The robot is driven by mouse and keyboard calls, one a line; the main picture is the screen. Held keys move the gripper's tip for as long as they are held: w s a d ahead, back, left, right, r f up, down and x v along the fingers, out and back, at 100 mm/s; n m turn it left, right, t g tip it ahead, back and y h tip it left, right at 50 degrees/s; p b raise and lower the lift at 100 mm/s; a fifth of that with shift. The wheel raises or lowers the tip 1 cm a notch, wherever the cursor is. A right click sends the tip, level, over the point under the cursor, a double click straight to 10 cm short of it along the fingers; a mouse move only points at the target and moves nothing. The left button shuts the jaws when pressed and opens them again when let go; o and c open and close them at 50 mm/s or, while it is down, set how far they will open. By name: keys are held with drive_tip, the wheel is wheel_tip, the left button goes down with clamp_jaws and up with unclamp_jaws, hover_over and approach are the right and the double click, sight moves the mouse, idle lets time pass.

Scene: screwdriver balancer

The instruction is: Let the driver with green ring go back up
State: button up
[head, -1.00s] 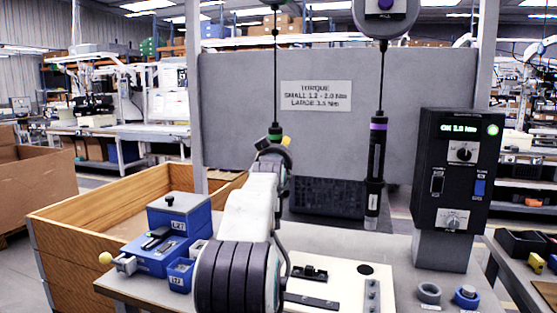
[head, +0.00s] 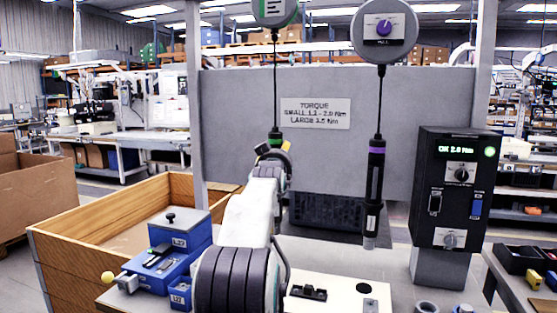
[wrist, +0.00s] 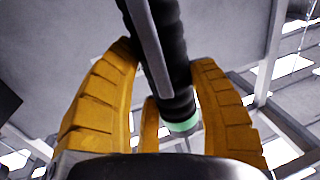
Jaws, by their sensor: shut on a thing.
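The driver with the green ring (head: 275,136) hangs on a cable below the green-marked balancer reel (head: 273,10) in the head view. My gripper (head: 273,150) is at this driver, just below the ring, and my arm hides most of the tool. In the wrist view the yellow fingers of my gripper (wrist: 168,60) are shut around the black driver body (wrist: 165,45). A pale green band (wrist: 183,126) shows at one end of it. The cable above the driver looks straight.
A second driver with a purple ring (head: 376,185) hangs to the right from its own reel (head: 384,30). A dark controller box (head: 458,190) with a lit green lamp stands further right. A blue fixture (head: 175,250) and a wooden crate (head: 90,215) are at left.

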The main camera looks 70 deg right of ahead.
drive_tip(key=o, duration=1.3)
drive_tip(key=shift+o, duration=0.7)
drive_tip(key=shift+f, duration=0.2)
drive_tip(key=shift+o, duration=1.2)
drive_tip(key=shift+r, duration=0.15)
